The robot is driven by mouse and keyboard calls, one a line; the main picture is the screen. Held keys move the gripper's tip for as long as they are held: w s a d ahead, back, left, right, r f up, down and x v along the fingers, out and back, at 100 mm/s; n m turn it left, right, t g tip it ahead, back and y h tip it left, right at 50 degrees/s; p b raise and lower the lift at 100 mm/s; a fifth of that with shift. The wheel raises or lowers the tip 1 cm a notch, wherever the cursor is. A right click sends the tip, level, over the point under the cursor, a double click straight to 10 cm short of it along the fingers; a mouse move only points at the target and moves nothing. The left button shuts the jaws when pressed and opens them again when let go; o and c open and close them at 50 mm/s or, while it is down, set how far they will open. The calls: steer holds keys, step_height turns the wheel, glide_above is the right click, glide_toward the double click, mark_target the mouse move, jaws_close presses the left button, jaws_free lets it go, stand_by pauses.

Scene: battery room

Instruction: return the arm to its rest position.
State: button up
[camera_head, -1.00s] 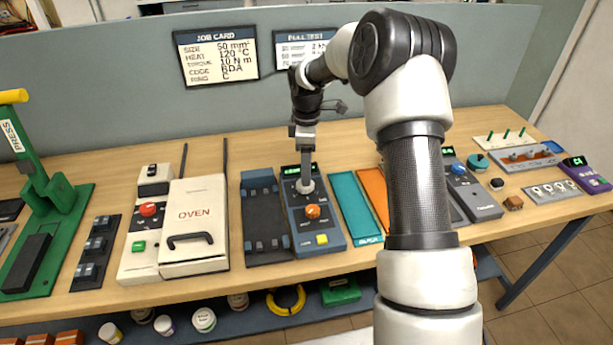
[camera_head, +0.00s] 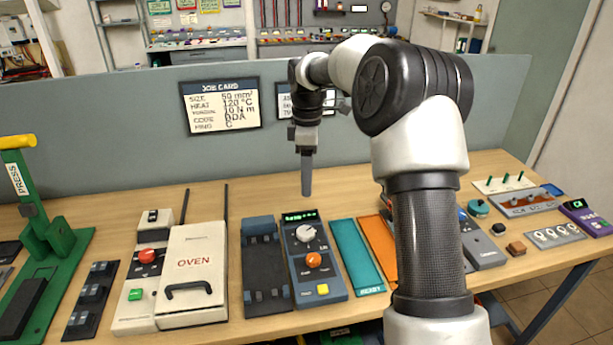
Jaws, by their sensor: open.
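My gripper (camera_head: 306,188) points straight down above the workbench (camera_head: 210,200), near the middle of the picture. It is raised above the back end of a dark blue control box (camera_head: 330,285) with a green display, a grey knob, an orange knob and a yellow button. The fingers look narrow and grey from this side, and nothing shows between or below them. My white and black arm rises at the right of centre and bends over toward the back, hiding part of the bench behind it.
A white oven (camera_head: 195,262), a dark rack (camera_head: 263,265) and teal (camera_head: 357,255) and orange (camera_head: 380,243) trays stand along the bench. A green press (camera_head: 40,235) is at the far left. A grey partition (camera_head: 120,140) with a job card (camera_head: 220,104) stands behind.

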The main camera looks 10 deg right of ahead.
steer(key=s+a+r+m+t+h+p, duration=0.1)
steer(key=s+r+m+t+p, duration=0.2)
steer(key=s+r+m, duration=0.85)
steer(key=s+r+m+t+y+p, duration=0.1)
steer(key=s+r+m+t, duration=0.1)
steer(key=s, duration=2)
steer(key=shift+s+d+r+m+t, duration=0.15)
steer(key=shift+s+r+m+t, duration=0.25)
steer(key=shift+m, duration=0.45)
steer(key=shift+w+r, duration=0.1)
steer(key=shift+r, duration=0.05)
